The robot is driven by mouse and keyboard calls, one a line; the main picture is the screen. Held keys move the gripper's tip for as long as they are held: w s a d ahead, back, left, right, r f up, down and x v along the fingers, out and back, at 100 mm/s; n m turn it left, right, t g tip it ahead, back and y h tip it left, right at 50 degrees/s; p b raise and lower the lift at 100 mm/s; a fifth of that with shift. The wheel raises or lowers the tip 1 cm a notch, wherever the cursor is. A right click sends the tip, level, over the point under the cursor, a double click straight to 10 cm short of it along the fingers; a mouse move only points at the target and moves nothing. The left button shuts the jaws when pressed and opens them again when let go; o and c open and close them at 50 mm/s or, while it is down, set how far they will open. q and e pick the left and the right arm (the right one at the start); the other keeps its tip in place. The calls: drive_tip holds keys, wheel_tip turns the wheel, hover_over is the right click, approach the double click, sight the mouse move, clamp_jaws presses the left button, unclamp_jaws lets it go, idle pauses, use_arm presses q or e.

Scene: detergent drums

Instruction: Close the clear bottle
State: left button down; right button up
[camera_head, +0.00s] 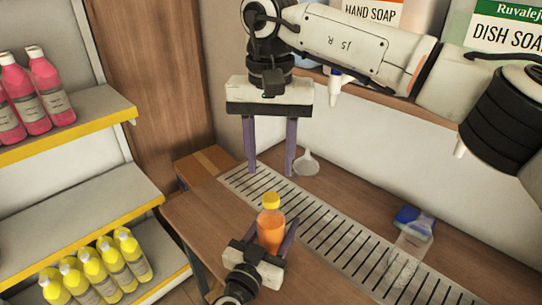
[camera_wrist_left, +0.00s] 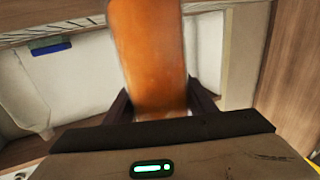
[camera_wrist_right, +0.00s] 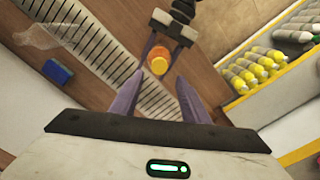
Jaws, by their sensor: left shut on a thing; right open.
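A clear bottle of orange liquid (camera_head: 271,232) stands upright at the front edge of the wooden counter, with a yellow cap (camera_head: 271,200) on its mouth. I cannot tell whether the cap is tight. My left gripper (camera_head: 268,240) is shut on the bottle's body, whose orange side fills the middle of the left wrist view (camera_wrist_left: 148,55). My right gripper (camera_head: 271,173) points down above and behind the bottle, its purple fingers wide apart and empty. The right wrist view shows the yellow cap (camera_wrist_right: 159,65) from above, beyond the fingers.
A slotted metal drain strip (camera_head: 325,232) runs along the counter. An empty transparent container (camera_head: 411,243) and a blue block (camera_head: 413,216) are at the right. A white scoop (camera_head: 307,163) lies by the wall. Shelves with yellow bottles (camera_head: 90,273) and pink bottles (camera_head: 50,90) stand left.

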sight(271, 197)
drive_tip(key=n, duration=0.5)
drive_tip(key=shift+r+n, duration=0.1)
drive_tip(key=shift+n, duration=0.3)
drive_tip(key=shift+f, duration=4.05)
